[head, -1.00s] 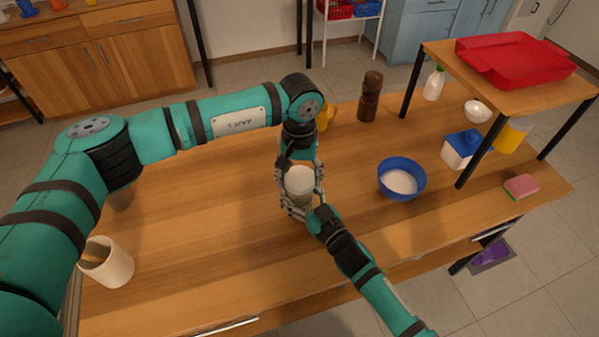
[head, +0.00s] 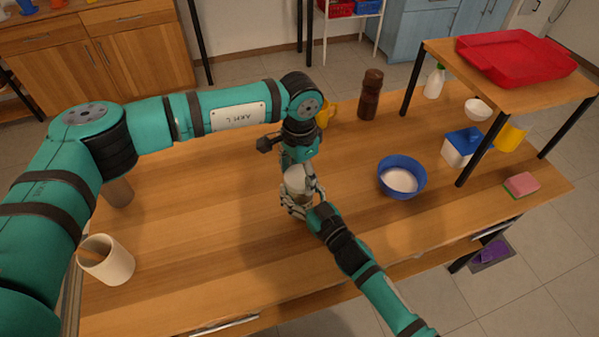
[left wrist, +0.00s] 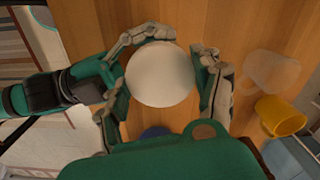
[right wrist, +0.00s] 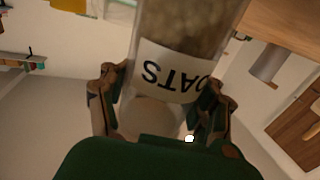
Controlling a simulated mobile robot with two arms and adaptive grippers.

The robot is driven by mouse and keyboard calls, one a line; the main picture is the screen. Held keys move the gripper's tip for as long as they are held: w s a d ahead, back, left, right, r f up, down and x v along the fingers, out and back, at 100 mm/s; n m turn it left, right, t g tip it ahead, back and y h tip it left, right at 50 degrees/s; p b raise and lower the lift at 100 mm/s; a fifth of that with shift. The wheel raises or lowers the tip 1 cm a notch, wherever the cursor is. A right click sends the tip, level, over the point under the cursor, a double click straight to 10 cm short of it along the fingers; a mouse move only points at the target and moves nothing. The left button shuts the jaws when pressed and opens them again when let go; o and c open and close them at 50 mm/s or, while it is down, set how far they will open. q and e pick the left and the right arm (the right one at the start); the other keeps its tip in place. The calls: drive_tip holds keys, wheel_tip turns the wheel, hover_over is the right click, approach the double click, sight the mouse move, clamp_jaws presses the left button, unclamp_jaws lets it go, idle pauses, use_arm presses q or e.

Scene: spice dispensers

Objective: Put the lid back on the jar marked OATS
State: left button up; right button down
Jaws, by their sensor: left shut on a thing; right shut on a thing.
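The OATS jar (right wrist: 180,62) is clear with brown contents and a white label. My right gripper (right wrist: 160,100) is shut on the jar, with a finger on each side of it. The label reads upside down in the right wrist view. The white round lid (left wrist: 160,75) is between the fingers of my left gripper (left wrist: 167,98), which is shut on it from above. In the head view both grippers meet at the jar, and the fingers hide much of the lid (head: 296,174). I cannot tell whether lid and rim touch.
A blue bowl (head: 402,190) of white contents stands right of the jar. A brown mill (head: 370,95) and a yellow mug (head: 325,118) stand behind. A beige crock (head: 107,264) is at left. A raised shelf (head: 470,68) with a red tray is at right.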

use_arm(q)
drive_tip(key=o, duration=1)
drive_tip(key=shift+r, duration=0.15)
drive_tip(key=shift+r, duration=2.15)
drive_tip(key=shift+c, duration=0.2)
